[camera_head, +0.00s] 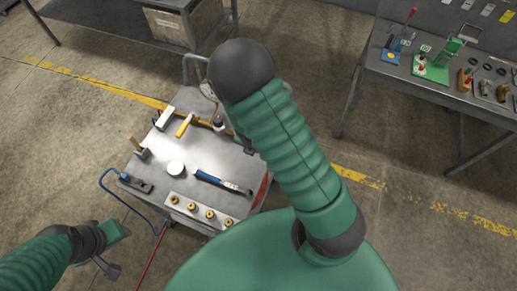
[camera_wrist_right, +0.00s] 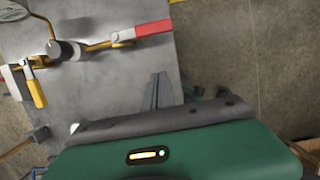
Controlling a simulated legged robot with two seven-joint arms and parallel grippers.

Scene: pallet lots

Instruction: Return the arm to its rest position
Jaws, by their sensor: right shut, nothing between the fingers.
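My right arm (camera_head: 285,140) is raised across the middle of the head view, bent at a dark rounded joint, over the right part of a grey metal cart (camera_head: 215,155). Its gripper is mostly hidden there. In the right wrist view my right gripper (camera_wrist_right: 160,88) points at the cart's grey top with its narrow fingers together and nothing between them.
A bench (camera_head: 450,95) stands at right, a shelf with a crate at top.

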